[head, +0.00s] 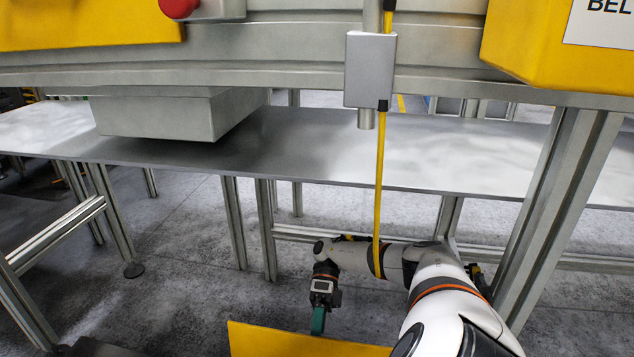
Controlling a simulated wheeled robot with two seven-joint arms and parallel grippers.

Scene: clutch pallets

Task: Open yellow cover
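A flat yellow panel (290,342), which may be the yellow cover, shows at the bottom centre, cut off by the lower picture edge. My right arm comes in from the lower right and bends left. My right gripper (318,322) points down at the panel's upper edge, its green fingers seen as one narrow shape. I cannot tell whether the fingers touch or grip the panel, or whether they are open. My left gripper is not in view.
A grey metal table (440,150) crosses the view on metal legs. Above it, a frame beam carries a grey box (370,70) with a yellow cable (379,190) hanging down. Yellow housings stand at upper left (90,25) and upper right (530,45), with a red button (179,7).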

